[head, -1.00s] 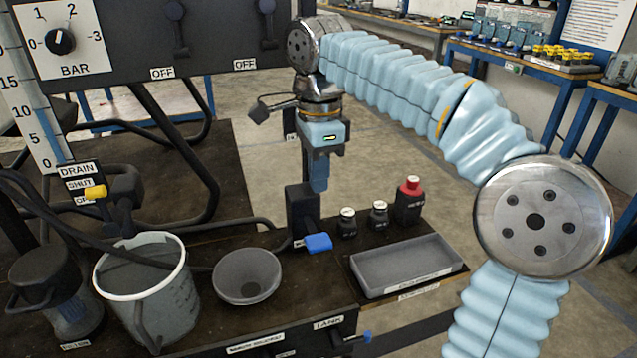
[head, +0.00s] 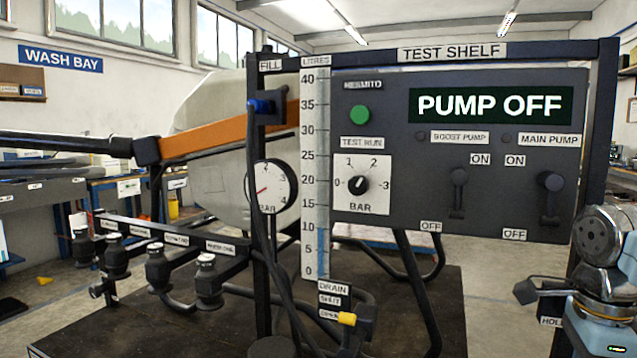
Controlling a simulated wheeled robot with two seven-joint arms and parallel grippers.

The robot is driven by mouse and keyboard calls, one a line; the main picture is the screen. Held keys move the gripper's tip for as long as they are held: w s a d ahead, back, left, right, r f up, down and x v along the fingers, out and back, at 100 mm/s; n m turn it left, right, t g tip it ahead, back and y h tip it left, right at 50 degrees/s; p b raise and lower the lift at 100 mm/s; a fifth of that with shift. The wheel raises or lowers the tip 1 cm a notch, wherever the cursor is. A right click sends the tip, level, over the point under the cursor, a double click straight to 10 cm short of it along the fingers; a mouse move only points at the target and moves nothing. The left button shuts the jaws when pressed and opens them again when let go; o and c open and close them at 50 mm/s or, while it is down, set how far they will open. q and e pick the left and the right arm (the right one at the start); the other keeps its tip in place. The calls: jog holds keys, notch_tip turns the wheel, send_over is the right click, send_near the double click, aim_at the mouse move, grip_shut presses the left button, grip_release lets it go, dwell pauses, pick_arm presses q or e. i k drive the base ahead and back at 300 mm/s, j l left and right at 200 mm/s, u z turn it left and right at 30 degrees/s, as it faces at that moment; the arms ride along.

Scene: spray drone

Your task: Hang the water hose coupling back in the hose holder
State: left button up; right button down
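A blue-ended fitting (head: 262,106) sits at a dark bracket under the FILL label at the upper left of the test shelf. A black hose (head: 254,150) runs down from near it; I cannot tell whether this fitting is the water hose coupling. A partly hidden label reading HOL (head: 551,321) is on the dark post at the lower right; the hose holder itself cannot be made out. My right gripper (head: 598,338) shows only its light-blue body at the lower right corner, near that post. Its fingers are below the picture. My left gripper is not in view.
The test shelf panel (head: 400,225) reads PUMP OFF and carries switches and a green button (head: 359,115). Several dark couplings hang from a labelled rail (head: 170,234) at the left. The dark bench top (head: 90,335) is partly clear.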

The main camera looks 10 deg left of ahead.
aim_at(261, 106)
jog(key=k, duration=1)
